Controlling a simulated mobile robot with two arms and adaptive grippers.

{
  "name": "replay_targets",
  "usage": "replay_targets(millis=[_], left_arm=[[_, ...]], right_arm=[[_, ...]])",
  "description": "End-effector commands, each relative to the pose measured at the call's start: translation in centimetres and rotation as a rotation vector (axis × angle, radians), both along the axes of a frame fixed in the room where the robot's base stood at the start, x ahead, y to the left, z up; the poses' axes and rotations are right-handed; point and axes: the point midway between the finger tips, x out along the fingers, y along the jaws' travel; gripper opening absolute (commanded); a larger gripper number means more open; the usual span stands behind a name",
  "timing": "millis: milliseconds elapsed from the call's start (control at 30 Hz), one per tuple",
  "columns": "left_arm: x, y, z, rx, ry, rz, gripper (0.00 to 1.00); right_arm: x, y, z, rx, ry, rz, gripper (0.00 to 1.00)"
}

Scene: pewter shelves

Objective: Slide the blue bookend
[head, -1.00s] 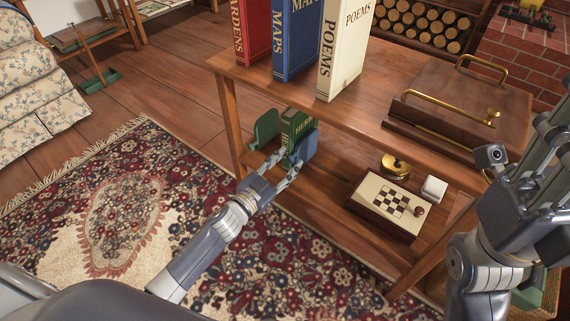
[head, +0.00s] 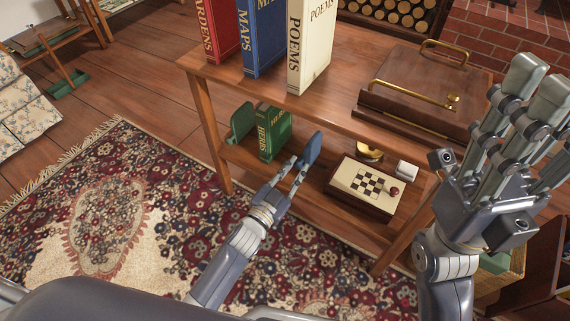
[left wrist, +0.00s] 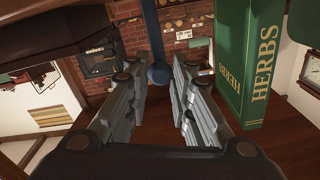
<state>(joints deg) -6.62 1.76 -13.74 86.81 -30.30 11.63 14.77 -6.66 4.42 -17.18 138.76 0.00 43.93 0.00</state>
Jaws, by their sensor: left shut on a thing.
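The blue bookend (head: 313,149) is at the lower shelf, right of the green HERBS book (head: 273,133), with a gap between them. My left gripper (head: 303,164) is shut on the bookend's near edge. In the left wrist view the bookend (left wrist: 154,35) shows as a thin blue strip between the fingertips, and the book (left wrist: 246,65) stands upright to the right. The bookend's foot is largely hidden, so I cannot tell how it meets the shelf. My right gripper (head: 538,82) is raised at the right, its fingers apart and empty.
A green bookend (head: 241,122) stands left of the book. A checkered box (head: 364,187), a brass bell (head: 369,153) and a white block (head: 406,169) are right of the blue bookend. The upper shelf (head: 335,92) overhangs, carrying large books (head: 310,45).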

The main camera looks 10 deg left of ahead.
Motion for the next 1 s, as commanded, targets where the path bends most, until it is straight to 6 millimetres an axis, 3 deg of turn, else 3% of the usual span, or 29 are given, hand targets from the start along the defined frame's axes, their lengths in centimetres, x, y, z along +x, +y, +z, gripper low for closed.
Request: replay_targets(millis=[200, 233, 300, 700, 867, 1000], left_arm=[[-0.3, -0.6, -0.2, -0.003, 0.002, -0.011, 0.00], [-0.3, -0.6, -0.2, -0.003, 0.002, -0.011, 0.28], [-0.3, -0.6, -0.2, -0.003, 0.002, -0.011, 0.42], [-0.6, -0.1, -0.2, -0.001, 0.002, -0.006, 0.42], [-2.7, 0.6, -0.2, -0.002, 0.005, -0.006, 0.42], [-5.6, 1.6, -0.3, -0.001, 0.006, -0.007, 0.42]], right_arm=[[0.0, 0.0, 0.0, 0.000, 0.000, 0.000, 0.40], [0.0, 0.0, 0.0, 0.000, 0.000, 0.000, 0.40], [0.0, 0.0, 0.0, 0.000, 0.000, 0.000, 0.40], [0.0, 0.0, 0.0, -0.002, -0.002, 0.000, 0.40], [0.0, 0.0, 0.0, -0.001, -0.001, 0.000, 0.40], [0.0, 0.0, 0.0, -0.001, -0.001, 0.000, 0.40]])
